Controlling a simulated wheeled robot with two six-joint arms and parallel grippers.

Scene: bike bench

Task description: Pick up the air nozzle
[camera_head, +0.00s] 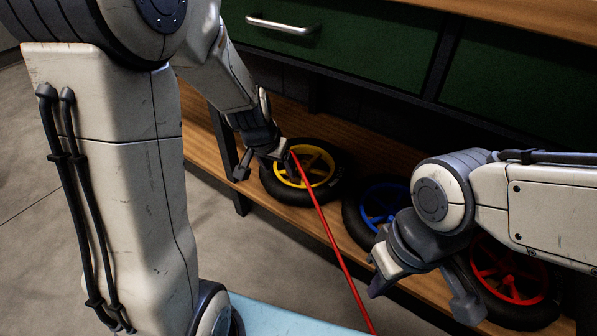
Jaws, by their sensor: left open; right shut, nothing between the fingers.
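I cannot make out a distinct air nozzle. A thin red hose (333,241) runs from beside my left gripper down to the right and out of the bottom edge. My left gripper (266,168) is open, above the left side of the yellow-rimmed wheel (329,158). The hose's upper end meets the area of its right finger, and I cannot tell whether anything sits there. My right gripper (380,284) is shut and empty, in front of the blue-rimmed wheel (362,220) and apart from the hose.
The wheels, including a red-rimmed one (521,291), lie on a low wooden shelf (203,135). Above it are green drawers (345,40) with a metal handle (281,24). A light blue surface (275,318) is at the bottom. Grey floor (235,262) is open at the left.

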